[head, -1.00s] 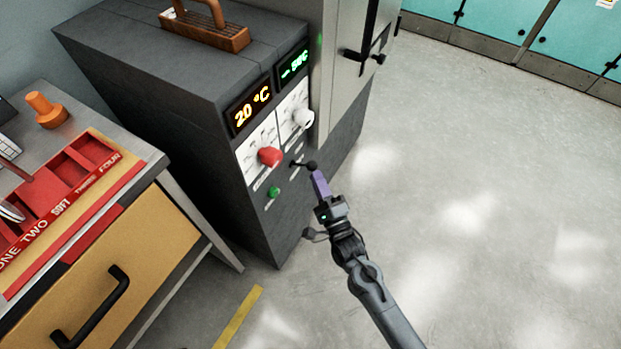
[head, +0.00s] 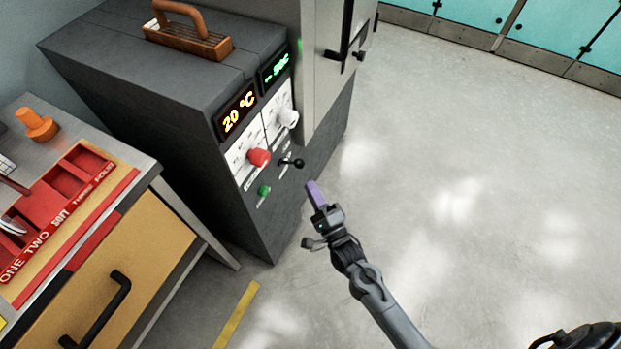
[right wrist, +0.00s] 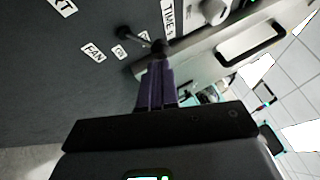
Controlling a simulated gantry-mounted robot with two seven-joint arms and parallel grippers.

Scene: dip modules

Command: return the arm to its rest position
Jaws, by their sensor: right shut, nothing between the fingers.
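My right gripper (head: 314,190) has purple fingers and is shut with nothing between them. In the head view it is in front of the dark control cabinet (head: 240,215), to the lower right of a black toggle lever (head: 293,162), with a small gap between them. In the right wrist view the purple fingers (right wrist: 158,85) point toward the lever (right wrist: 158,45) and partly overlap it in the picture. The arm reaches in from the lower right. My left gripper is not in view.
The cabinet has a red knob (head: 259,157), a white knob (head: 288,119), a green button (head: 264,191) and a display (head: 238,109) reading 20 °C. A workbench with a yellow drawer (head: 130,270) and red tray (head: 100,208) stands left. Open floor (head: 480,220) lies right.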

